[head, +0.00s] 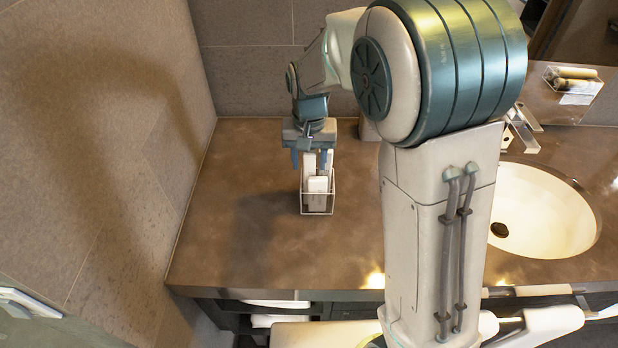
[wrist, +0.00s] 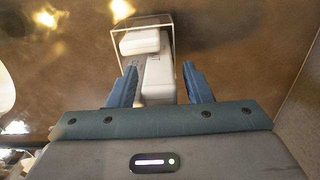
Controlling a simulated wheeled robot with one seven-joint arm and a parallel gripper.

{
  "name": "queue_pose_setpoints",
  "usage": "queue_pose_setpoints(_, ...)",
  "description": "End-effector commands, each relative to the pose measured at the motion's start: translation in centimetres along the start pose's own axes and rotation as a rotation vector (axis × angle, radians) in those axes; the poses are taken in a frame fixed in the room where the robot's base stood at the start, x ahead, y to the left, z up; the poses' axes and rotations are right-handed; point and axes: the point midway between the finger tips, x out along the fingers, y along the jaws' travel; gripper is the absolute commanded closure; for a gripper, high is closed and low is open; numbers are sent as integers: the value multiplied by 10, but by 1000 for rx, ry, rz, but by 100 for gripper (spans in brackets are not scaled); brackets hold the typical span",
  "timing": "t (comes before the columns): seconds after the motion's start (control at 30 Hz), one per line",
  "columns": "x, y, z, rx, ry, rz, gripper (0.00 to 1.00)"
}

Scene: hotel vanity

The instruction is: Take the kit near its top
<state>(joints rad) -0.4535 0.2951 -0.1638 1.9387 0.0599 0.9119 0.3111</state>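A clear open-topped holder (head: 303,203) stands on the brown counter with several upright white packets in it, and its rim shows in the wrist view (wrist: 113,35). The front packet (head: 317,186) also shows in the wrist view (wrist: 140,42). A taller white packet (head: 309,164), probably the kit, stands behind it; its upper part lies between my fingers in the wrist view (wrist: 159,75). My gripper (head: 311,158) points down over the holder. In the wrist view my gripper (wrist: 160,86) is open, with a finger on each side of that packet and small gaps visible. Which packet is the kit is not marked.
A round sink basin (head: 543,210) with a metal faucet (head: 523,127) is to the right. A clear tray with rolled items (head: 573,78) shows at the upper right. A tiled wall (head: 100,130) borders the left. The counter (head: 240,240) left and front of the holder is clear.

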Motion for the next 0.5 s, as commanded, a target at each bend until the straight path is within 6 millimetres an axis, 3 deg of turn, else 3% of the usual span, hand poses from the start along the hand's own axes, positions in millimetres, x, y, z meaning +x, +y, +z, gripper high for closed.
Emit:
queue_pose_setpoints(0.03, 0, 0, 0, 0, 0, 0, 70)
queue_pose_setpoints(0.13, 0, 0, 0, 0, 0, 0, 97)
queue_pose_setpoints(0.17, 0, 0, 0, 0, 0, 0, 100)
queue_pose_setpoints(0.5, -3, 0, 0, 1, 0, 0, 100)
